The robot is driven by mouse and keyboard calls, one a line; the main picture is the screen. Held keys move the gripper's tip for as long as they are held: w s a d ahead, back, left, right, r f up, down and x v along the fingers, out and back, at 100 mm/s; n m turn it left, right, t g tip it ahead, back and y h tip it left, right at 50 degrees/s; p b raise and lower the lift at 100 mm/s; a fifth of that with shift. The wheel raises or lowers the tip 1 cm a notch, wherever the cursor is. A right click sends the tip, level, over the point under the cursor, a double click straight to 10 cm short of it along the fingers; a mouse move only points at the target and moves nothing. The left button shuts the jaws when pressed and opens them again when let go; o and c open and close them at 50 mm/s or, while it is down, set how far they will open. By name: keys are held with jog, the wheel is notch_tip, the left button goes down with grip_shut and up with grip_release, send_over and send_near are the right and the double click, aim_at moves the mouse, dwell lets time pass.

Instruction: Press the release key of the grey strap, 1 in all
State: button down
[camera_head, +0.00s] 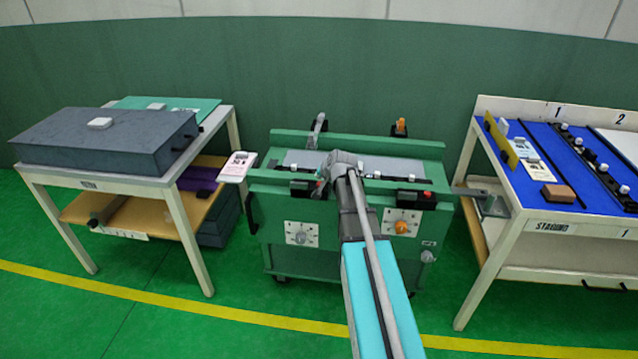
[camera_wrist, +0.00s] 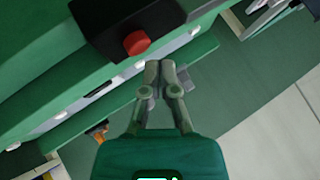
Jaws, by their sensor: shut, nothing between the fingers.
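A black block (camera_wrist: 128,22) with a round red key (camera_wrist: 137,42) shows at the top of the wrist view. In the head view, black blocks sit on the green bench's front edge at left (camera_head: 304,189) and right (camera_head: 415,200); the left one appears to be the block near my gripper. My gripper (camera_wrist: 160,66) is shut and empty, its tips below and right of the red key in the wrist view, apparently apart from it. In the head view my gripper (camera_head: 324,178) is mostly hidden by my wrist. I cannot clearly make out the grey strap.
The green bench (camera_head: 420,148) carries a grey upright lever (camera_head: 319,126) and an orange one (camera_head: 399,127) at its back. A table with a dark slab (camera_head: 95,140) stands left. A blue-topped staging table (camera_head: 535,195) stands right. Green floor shows between them.

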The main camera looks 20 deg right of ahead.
aim_at(320, 184)
jog(key=shift+r, duration=0.1)
notch_tip(320, 184, up, 5)
jog(key=p, duration=0.5)
dwell(0.9)
jog(key=s+a+f+n+g, duration=0.3)
jog(key=s+a+n+g, duration=0.15)
jog(key=s+a, duration=0.8)
jog(key=s+a+f+n+g, duration=0.3)
jog(key=s+a+n+g, duration=0.15)
jog(key=s+a, duration=0.75)
notch_tip(320, 184, up, 14)
jog(key=d+p, duration=0.1)
jog(key=p, duration=1.2)
jog(key=shift+s+d+p, duration=0.25)
jog(key=shift+s+p, duration=0.1)
jog(key=shift+s, duration=0.1)
